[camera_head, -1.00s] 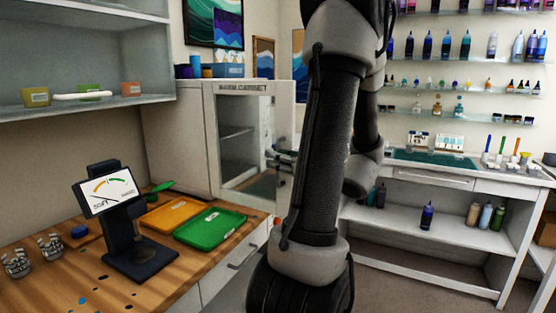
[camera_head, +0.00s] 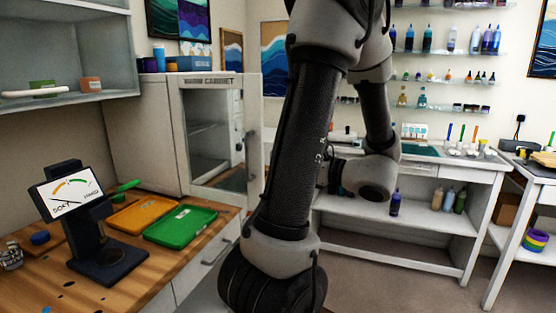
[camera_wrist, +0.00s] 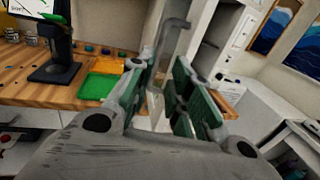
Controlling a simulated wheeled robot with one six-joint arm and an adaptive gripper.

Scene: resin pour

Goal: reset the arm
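My arm (camera_head: 305,150) rises through the middle of the head view and bends over to the right, with a lower joint in front of the shelving. My gripper (camera_wrist: 172,92) shows in the wrist view with its two green-padded fingers apart. I see nothing held between them. A grey upright handle (camera_wrist: 172,38) appears beyond the fingertips, apart from them as far as I can tell. In the head view the gripper's fingers are hidden or too small to make out.
The warm cabinet (camera_head: 150,140) stands left of my arm. The wooden counter (camera_head: 150,292) holds a dial scale (camera_head: 70,190), an orange tray (camera_head: 130,218) and a green tray (camera_head: 210,214). A white workbench (camera_head: 450,165) stands right. Open floor (camera_head: 390,285) lies before it.

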